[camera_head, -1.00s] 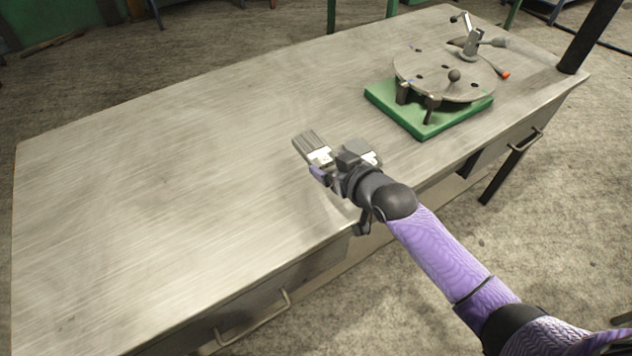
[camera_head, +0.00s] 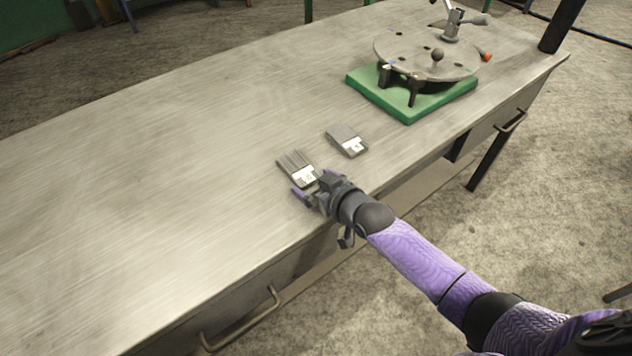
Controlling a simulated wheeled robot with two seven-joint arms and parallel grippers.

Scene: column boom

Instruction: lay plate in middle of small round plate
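The plate in my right gripper (camera_head: 312,189) is a small flat grey rectangle (camera_head: 293,162) with grooves and a white label. The fingers are at its near, labelled end and appear closed on it; the contact is partly hidden. Whether it is lifted or touches the table cannot be told. A second, similar grey plate (camera_head: 342,134) lies flat on the table just to the right, apart from the gripper. The small round plate (camera_head: 410,50) is a grey disc with holes, on short legs above a green base, farther back on the right. My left gripper is not in view.
The long metal table (camera_head: 150,190) is bare across its left and middle. A dark knob (camera_head: 437,55) rises from the disc, and a clamp with levers (camera_head: 452,24) stands at its back edge. A dark post (camera_head: 562,24) is at the table's far right.

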